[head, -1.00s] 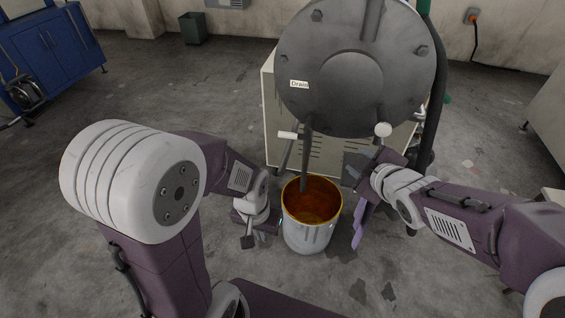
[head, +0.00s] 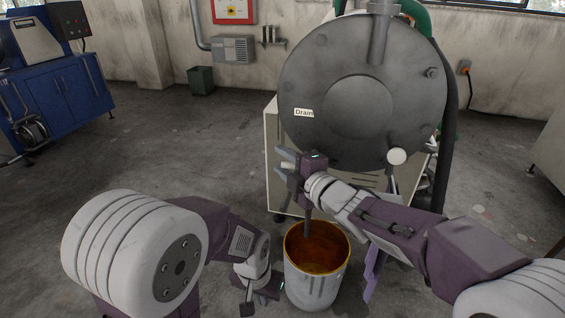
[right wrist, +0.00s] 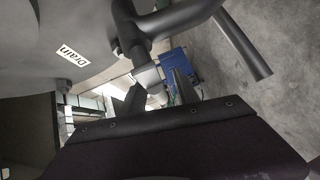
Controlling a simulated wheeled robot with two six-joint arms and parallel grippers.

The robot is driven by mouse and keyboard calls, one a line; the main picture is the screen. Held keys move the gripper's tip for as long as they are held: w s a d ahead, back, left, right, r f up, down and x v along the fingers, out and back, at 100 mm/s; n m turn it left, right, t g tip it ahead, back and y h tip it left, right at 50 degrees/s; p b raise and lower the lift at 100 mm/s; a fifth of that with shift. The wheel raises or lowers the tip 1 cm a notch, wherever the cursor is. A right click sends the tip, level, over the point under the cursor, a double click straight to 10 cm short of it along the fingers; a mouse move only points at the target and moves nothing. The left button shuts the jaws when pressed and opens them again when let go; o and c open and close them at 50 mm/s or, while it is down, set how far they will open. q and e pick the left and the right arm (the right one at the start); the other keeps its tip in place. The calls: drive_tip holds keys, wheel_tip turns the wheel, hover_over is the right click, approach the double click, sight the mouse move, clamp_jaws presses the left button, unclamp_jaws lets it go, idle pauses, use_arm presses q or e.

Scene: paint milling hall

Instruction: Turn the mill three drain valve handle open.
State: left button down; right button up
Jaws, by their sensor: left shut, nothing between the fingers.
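The mill's round grey end (head: 330,60) carries a white "Drain" label (head: 304,113), which also shows in the right wrist view (right wrist: 66,53). Below the label, the pale grip of the drain valve handle (head: 287,165) shows between the fingers of my right gripper (head: 285,165). In the right wrist view, the two dark fingers (right wrist: 157,95) are apart, and the pale grip (right wrist: 147,75) is at their tips, nearer the left finger. Contact cannot be told. My left gripper (head: 248,306) is shut and empty, low beside the bucket.
A white bucket (head: 312,288) with amber inside stands below the dark drain pipe (head: 307,225). A lever with a white ball (head: 397,157) is on the mill's right side. A blue cabinet (head: 62,95) stands at the far left. The floor at left is clear.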

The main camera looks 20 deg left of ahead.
drive_tip(key=shift+w+a, duration=0.2)
drive_tip(key=shift+a, duration=0.05)
clamp_jaws()
drive_tip(key=shift+f, duration=0.1)
idle(1.2)
